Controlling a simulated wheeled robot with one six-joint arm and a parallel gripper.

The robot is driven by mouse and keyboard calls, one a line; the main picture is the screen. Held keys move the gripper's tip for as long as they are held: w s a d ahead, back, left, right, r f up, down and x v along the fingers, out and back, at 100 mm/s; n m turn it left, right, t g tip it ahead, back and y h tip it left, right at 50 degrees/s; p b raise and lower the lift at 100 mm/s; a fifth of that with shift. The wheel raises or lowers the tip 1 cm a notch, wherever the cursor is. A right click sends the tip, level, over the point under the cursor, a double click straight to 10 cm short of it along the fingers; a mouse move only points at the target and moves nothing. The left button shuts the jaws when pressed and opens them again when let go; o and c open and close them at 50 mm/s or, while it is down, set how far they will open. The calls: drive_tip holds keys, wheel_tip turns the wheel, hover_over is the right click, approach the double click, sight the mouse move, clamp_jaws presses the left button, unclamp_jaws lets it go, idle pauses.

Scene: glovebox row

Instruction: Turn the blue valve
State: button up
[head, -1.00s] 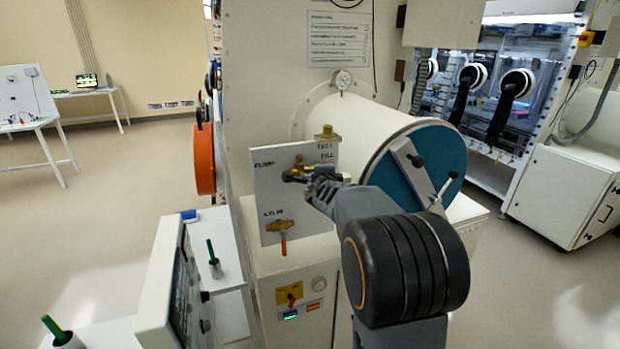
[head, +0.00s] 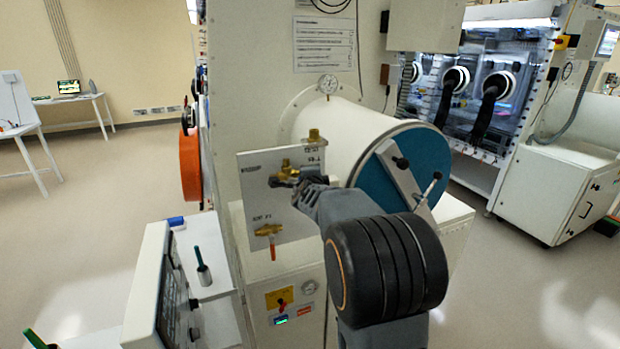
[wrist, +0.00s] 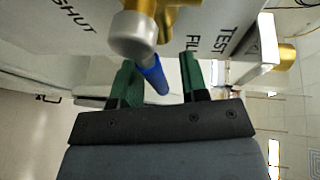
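The blue valve has a brass body (head: 287,168) high on the white panel, with its blue lever hidden behind my gripper in the head view. In the wrist view its blue lever (wrist: 155,74) hangs from a silver-coloured cap and lies between my gripper's two green fingers. My gripper (wrist: 160,78) is open around the lever, nearer to it on the left than on the right. A gap shows on the right side; contact on the left cannot be told. In the head view my gripper (head: 290,182) is at the valve.
A second brass valve with an orange lever (head: 270,239) is lower on the panel (head: 257,195). Another brass fitting (head: 314,137) is just above right. The white cylinder with a blue door (head: 405,165) is close on the right.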

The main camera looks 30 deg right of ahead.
drive_tip(key=v, duration=1.4)
drive_tip(key=shift+w, duration=0.1)
idle(0.6)
drive_tip(key=s+d+f+m+g, duration=0.1)
drive_tip(key=s+f+m+g, duration=0.35)
drive_tip(key=m, duration=1.25)
drive_tip(key=s+f+m+g, duration=0.3)
drive_tip(key=s+m, duration=0.2)
drive_tip(key=m, duration=1.2)
drive_tip(key=s+a+f+m+g+y, duration=0.1)
drive_tip(key=s+a+f+m+y, duration=0.1)
drive_tip(key=s+a+m+y, duration=0.2)
drive_tip(key=s+a+f+m+y, duration=0.2)
drive_tip(key=s+a+m+y, duration=0.2)
drive_tip(key=a+m, duration=0.7)
drive_tip(key=shift+f+g, duration=0.2)
drive_tip(key=shift+g, duration=0.15)
